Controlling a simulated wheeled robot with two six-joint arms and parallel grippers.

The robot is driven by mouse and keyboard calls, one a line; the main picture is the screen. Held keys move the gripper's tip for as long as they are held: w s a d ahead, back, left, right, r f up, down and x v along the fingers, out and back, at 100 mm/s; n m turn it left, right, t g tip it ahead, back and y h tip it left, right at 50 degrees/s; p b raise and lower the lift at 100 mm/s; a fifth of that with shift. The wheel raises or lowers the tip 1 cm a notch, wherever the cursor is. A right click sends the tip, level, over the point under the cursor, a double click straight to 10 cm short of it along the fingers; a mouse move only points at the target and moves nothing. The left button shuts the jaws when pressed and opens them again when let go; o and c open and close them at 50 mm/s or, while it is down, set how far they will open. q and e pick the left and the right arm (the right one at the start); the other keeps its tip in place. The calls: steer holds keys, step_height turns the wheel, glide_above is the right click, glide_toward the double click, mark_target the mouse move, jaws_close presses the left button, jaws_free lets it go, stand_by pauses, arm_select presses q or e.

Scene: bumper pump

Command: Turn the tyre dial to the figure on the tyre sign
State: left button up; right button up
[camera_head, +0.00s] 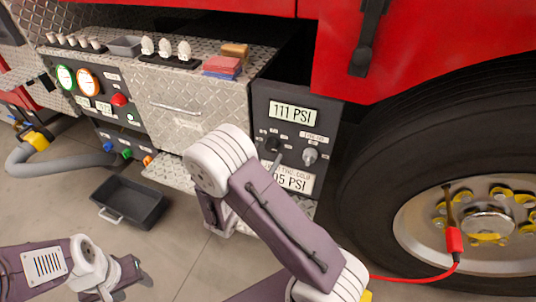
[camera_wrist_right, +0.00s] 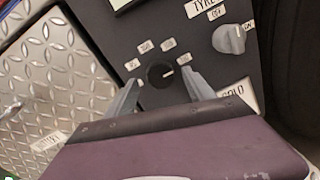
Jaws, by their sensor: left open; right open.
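The black dial (camera_head: 273,143) is on the dark panel, ringed by small labels too small to read; it also shows in the right wrist view (camera_wrist_right: 161,74), its white mark pointing right. The tyre sign (camera_head: 293,181) below it is partly hidden by my right arm; "05 PSI" shows, with anything before it covered. My right gripper (camera_wrist_right: 159,92) is open, its fingers on either side below the dial; I cannot tell whether they touch it. My left gripper (camera_head: 128,280) is open and empty, low over the floor at left.
A display (camera_head: 292,113) above the dial reads 111 PSI. A grey knob (camera_head: 309,156) sits right of the dial. The wheel (camera_head: 487,222) with a red hose (camera_head: 455,243) is at right.

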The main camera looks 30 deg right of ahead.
steer(key=shift+x, duration=1)
jaws_close()
steer(key=shift+r+n+p, duration=0.2)
steer(key=shift+n+p, duration=0.8)
steer(key=shift+p, duration=0.15)
steer(key=shift+n+p, duration=1.2)
steer(key=shift+p, duration=0.05)
steer(key=n+p, duration=0.2)
steer(key=n, duration=0.1)
steer(key=shift+a+f, duration=0.1)
steer(key=shift+f+n+t+p, duration=0.15)
steer(key=shift+n+t+p, duration=0.15)
steer(key=shift+n+p, duration=0.45)
